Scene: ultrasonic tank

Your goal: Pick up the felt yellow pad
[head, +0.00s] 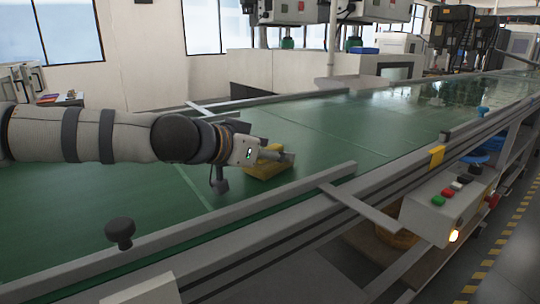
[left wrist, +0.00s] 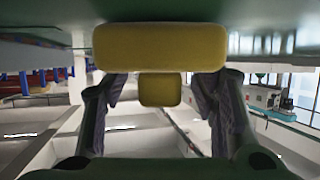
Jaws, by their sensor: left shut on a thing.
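The yellow felt pad (head: 262,171) is at the green conveyor belt (head: 330,140), partly hidden by my left gripper (head: 272,157). In the left wrist view the pad (left wrist: 160,47) is a wide yellow block with a smaller yellow part (left wrist: 160,89) beside it. The fingers of my left gripper (left wrist: 160,92) stand on either side of that smaller part, and the gripper is shut on the pad. The pad borders the green surface in that view; I cannot tell whether it touches the belt. My right gripper is not in view.
Grey metal rails (head: 230,226) edge the belt. A black knob (head: 120,231) stands on the near side. A control box (head: 440,206) with coloured buttons is mounted at the right front. Machines (head: 290,10) stand behind. The belt beyond the pad is clear.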

